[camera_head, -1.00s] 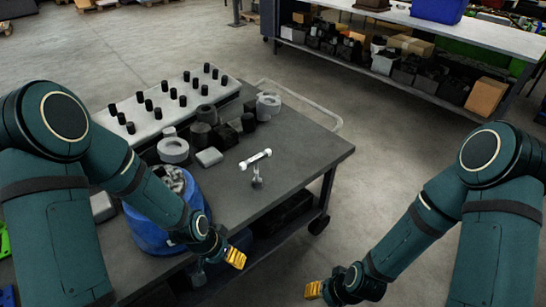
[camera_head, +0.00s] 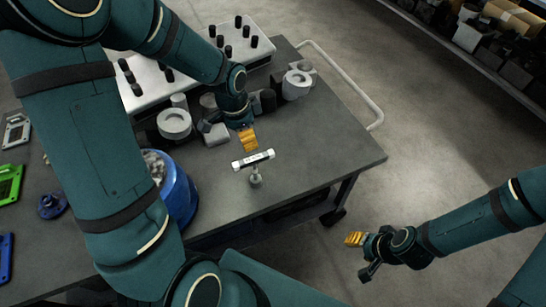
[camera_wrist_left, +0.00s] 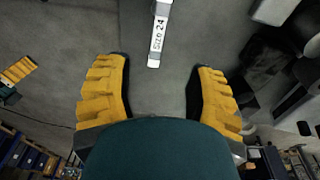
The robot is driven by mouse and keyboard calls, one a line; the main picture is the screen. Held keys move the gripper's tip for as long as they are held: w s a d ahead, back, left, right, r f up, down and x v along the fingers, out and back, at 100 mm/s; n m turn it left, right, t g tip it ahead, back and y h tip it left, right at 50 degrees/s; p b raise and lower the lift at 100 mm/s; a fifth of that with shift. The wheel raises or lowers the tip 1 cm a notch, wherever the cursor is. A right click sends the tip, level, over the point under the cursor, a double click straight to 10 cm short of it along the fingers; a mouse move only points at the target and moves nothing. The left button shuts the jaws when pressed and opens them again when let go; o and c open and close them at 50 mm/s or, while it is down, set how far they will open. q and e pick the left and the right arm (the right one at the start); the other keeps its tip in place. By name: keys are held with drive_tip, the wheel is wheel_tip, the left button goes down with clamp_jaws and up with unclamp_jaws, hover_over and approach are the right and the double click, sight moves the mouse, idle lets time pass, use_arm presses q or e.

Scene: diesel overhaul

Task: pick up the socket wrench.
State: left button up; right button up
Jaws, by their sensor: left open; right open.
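The socket wrench (camera_head: 253,160) is a T shape with a white and black bar across the top of a short grey stem, standing on the dark cart top. In the left wrist view, its labelled bar (camera_wrist_left: 158,38) reads "SIZE 24" and points down between the yellow fingers at the top of the picture. My left gripper (camera_head: 248,138) is open just behind the bar, and no contact shows. Its two fingers (camera_wrist_left: 161,75) are spread wide and empty. My right gripper (camera_head: 355,239) is open and empty, out over the floor right of the cart.
Grey rings and blocks (camera_head: 174,122) stand behind and left of the wrench, near a white tray with black pegs (camera_head: 262,46). A blue bucket (camera_head: 178,195) stands front left. The cart top (camera_head: 325,150) is clear right of the wrench. A rail (camera_head: 345,80) edges it.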

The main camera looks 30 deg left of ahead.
sight(253, 158)
use_arm(q)
drive_tip(key=f, duration=0.2)
drive_tip(key=f+b, duration=0.1)
drive_tip(key=f, duration=0.2)
drive_tip(key=w+f+b, duration=0.1)
drive_tip(key=f, duration=0.2)
drive_tip(key=shift+d+f, duration=0.15)
drive_tip(key=shift+d, duration=0.1)
drive_tip(key=f, duration=0.3)
drive_tip(key=f+b, duration=0.1)
drive_tip(key=f, duration=0.1)
drive_tip(key=shift+d, duration=0.4)
clamp_jaws()
